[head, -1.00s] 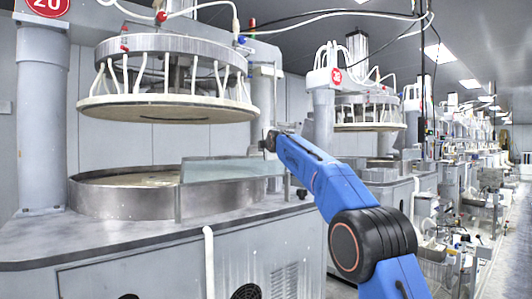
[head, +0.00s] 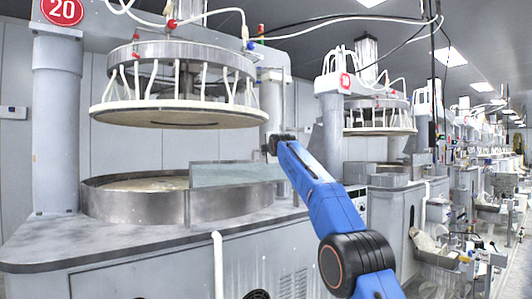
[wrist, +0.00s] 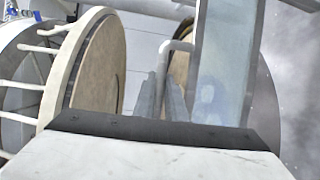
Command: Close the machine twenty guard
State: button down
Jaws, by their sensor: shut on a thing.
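Machine twenty, marked by a red round sign (head: 62,11), stands at the left in the head view. Its guard (head: 235,174) is a translucent bluish panel standing upright along the front right rim of the round metal basin (head: 135,206). The left part of the basin's opening is not covered by it. My gripper (head: 271,144) is at the guard's right end, small in the head view. In the wrist view my gripper (wrist: 162,97) is shut on a grey bent bar (wrist: 178,46), which looks like the guard's handle. The panel (wrist: 225,65) shows just right of the fingers.
The upper platen (head: 172,113) hangs above the basin, left of my gripper, with white hoses around it. A white pipe (head: 218,262) stands at the front of the cabinet. Another machine (head: 375,120) stands behind to the right. The aisle lies at far right.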

jog(key=shift+s+a+r, duration=0.1)
jog(key=shift+a+r, duration=0.05)
jog(key=shift+a, duration=0.05)
jog(key=c, duration=1.8)
grip_release()
jog(key=shift+a, duration=0.15)
jog(key=shift+v, duration=8.65)
